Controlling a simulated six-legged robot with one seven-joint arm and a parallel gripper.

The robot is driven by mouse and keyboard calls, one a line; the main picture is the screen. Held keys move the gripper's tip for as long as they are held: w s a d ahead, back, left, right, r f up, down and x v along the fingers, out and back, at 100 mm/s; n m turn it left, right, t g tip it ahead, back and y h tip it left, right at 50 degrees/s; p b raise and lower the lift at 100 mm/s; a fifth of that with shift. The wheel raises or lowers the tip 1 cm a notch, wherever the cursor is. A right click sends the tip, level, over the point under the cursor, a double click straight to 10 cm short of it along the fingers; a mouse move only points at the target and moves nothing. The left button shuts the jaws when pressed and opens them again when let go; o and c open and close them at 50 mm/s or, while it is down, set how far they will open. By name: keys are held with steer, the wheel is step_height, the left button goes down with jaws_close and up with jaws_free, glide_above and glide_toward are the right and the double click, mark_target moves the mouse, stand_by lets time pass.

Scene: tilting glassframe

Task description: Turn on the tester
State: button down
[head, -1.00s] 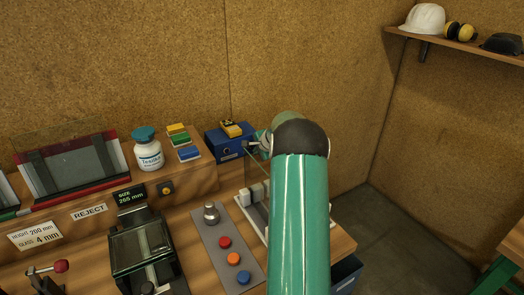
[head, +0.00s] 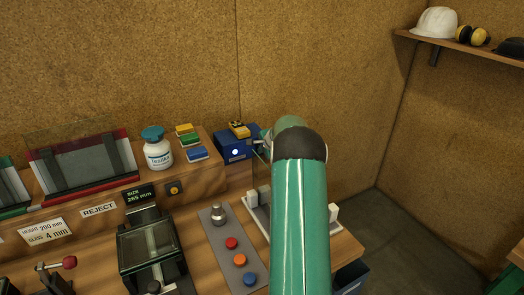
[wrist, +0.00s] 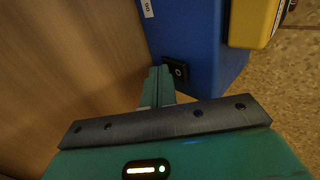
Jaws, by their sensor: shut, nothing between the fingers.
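The tester seems to be the blue box (head: 238,153) on the raised wooden ledge near the back wall. A round spot on its front glows white. In the wrist view the blue box (wrist: 195,35) has a black rocker switch (wrist: 177,73) on its side. My gripper (wrist: 159,72) is shut and empty, with its fingertips right beside the switch; I cannot tell whether they touch it. In the head view my arm hides most of the gripper.
A yellow item (head: 239,130) sits on the blue box. Left of it are coloured blocks (head: 190,140) and a white bottle (head: 158,153). Below are a panel with coloured buttons (head: 239,260), a white-posted stand (head: 252,197) and a glass-topped fixture (head: 150,245).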

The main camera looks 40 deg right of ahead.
steer(key=shift+r, duration=0.8)
